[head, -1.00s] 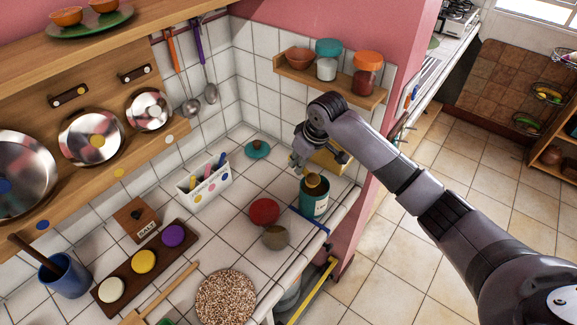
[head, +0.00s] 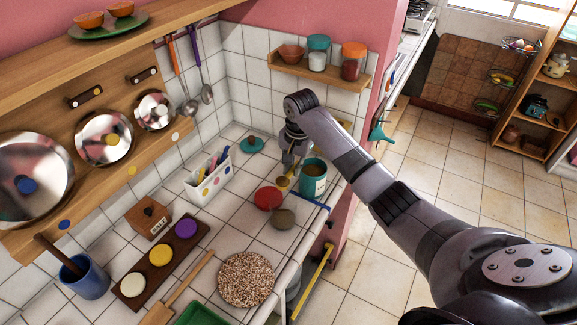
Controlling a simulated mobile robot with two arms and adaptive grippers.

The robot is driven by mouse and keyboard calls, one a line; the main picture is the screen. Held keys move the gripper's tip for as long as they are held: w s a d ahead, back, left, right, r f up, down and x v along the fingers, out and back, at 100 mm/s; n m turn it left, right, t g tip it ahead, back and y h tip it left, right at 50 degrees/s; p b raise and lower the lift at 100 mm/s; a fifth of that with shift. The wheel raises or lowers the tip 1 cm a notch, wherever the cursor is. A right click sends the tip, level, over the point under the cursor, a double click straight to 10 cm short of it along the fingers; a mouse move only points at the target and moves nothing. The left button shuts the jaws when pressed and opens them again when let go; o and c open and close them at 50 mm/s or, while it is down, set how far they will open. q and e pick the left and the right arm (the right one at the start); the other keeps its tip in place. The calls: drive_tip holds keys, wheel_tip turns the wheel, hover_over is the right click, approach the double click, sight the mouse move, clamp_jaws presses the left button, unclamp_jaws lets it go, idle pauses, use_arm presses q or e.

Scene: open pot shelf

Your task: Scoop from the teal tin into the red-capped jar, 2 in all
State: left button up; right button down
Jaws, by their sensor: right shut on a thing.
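The teal tin (head: 314,184) stands open near the counter's right edge, with brown contents inside. My right gripper (head: 289,166) is just left of the tin, pointing down. It is shut on a small brass-coloured scoop (head: 283,183), whose handle is mostly hidden by the fingers. The scoop is outside the tin, between it and a round red cap-like thing (head: 267,199). A round grey-brown thing (head: 284,219) sits beside the red one; I cannot tell which belongs to the jar. A teal lid (head: 252,145) lies farther back. My left gripper is not in view.
A white holder with coloured handles (head: 208,182) stands left. A salt box (head: 148,217), a rack of coloured discs (head: 160,257) and a speckled round mat (head: 246,279) are nearer. A wall shelf (head: 322,72) with jars is above. The counter edge is close right of the tin.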

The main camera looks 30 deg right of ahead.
drive_tip(key=shift+s+d+f+t+y, duration=0.15)
drive_tip(key=shift+f+t+y, duration=0.15)
drive_tip(key=shift+t, duration=0.1)
drive_tip(key=shift+f+t, duration=0.1)
drive_tip(key=shift+t, duration=0.4)
use_arm(q)
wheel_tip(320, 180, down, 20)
drive_tip(key=b, duration=1.9)
drive_tip(key=shift+b, duration=0.4)
use_arm(e)
drive_tip(key=t+y, duration=0.2)
drive_tip(key=t, duration=0.2)
drive_tip(key=f+t+y, duration=0.1)
drive_tip(key=t+y, duration=0.2)
drive_tip(key=t, duration=0.1)
drive_tip(key=f+t+y, duration=0.1)
drive_tip(key=t+y, duration=0.1)
drive_tip(key=t, duration=0.2)
drive_tip(key=shift+s+f, duration=0.1)
drive_tip(key=shift+s, duration=0.2)
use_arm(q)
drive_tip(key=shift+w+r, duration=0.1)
